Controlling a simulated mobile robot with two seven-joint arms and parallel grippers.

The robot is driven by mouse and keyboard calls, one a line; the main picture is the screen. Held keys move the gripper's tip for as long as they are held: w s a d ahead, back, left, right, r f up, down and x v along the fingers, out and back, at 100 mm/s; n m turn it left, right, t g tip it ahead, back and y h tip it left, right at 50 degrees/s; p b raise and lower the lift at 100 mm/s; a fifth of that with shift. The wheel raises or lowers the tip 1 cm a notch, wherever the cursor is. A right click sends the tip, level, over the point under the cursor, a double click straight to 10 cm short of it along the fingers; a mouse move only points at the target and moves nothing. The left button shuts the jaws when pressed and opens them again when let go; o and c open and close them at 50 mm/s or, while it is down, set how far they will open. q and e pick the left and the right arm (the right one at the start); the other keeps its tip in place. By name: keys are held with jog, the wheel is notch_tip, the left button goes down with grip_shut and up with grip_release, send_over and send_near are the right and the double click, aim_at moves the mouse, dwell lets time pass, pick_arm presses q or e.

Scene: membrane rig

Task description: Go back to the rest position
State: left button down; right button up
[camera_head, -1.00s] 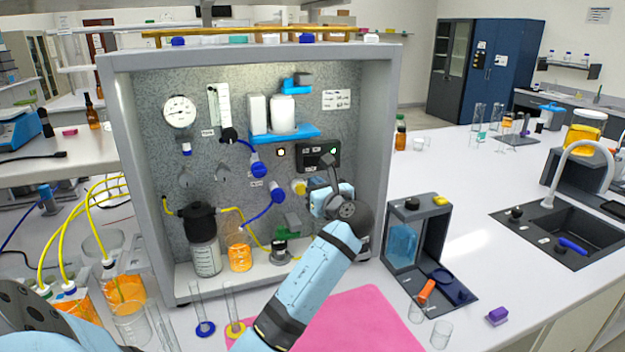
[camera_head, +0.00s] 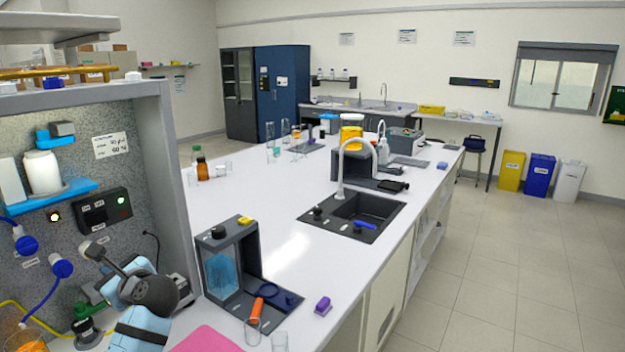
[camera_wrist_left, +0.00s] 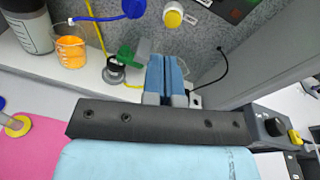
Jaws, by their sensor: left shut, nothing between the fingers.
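My left gripper (camera_head: 112,284) is in front of the lower right part of the grey membrane rig panel (camera_head: 155,205), below the black display box (camera_head: 104,211). In the left wrist view its two blue fingers (camera_wrist_left: 166,78) are together with nothing between them. They point toward the rig's lower shelf, right of a green-handled valve (camera_wrist_left: 128,56). Contact with the panel cannot be told. My right gripper is not in view.
An open dark box with a blue pane (camera_head: 222,272) stands right of the rig. A sink (camera_head: 352,212) lies farther right. The white bench (camera_head: 265,190) between is mostly clear.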

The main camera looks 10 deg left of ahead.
pick_arm(q)
jog(key=s+d+f+n+h, duration=0.4)
jog(key=s+d+f, duration=0.1)
jog(key=s+f, duration=0.2)
jog(key=s+d+f+n+g+h, duration=0.1)
jog(key=s+d+f+n+h, duration=0.3)
jog(key=s, duration=0.4)
jog(key=s+d+f+n+h, duration=0.4)
jog(key=s+d+f+n, duration=0.1)
jog(key=s+f, duration=0.3)
jog(key=shift+s+d+f+g, duration=0.15)
jog(key=shift+s+d+f, duration=0.1)
jog(key=shift+f, duration=0.2)
jog(key=shift+s+d+f+g, duration=0.15)
jog(key=shift+d+f, duration=0.1)
jog(key=shift+f, duration=0.15)
jog(key=s+d+n+g+h, duration=0.25)
jog(key=s+d+n, duration=0.25)
jog(key=s, duration=0.4)
jog(key=w+d+f+t+h+p, duration=0.4)
jog(key=w+d+f+t, duration=0.2)
jog(key=f, duration=0.4)
jog(key=shift+d+m+t, duration=0.4)
jog(key=shift+d+t, duration=0.05)
jog(key=shift+t, duration=0.7)
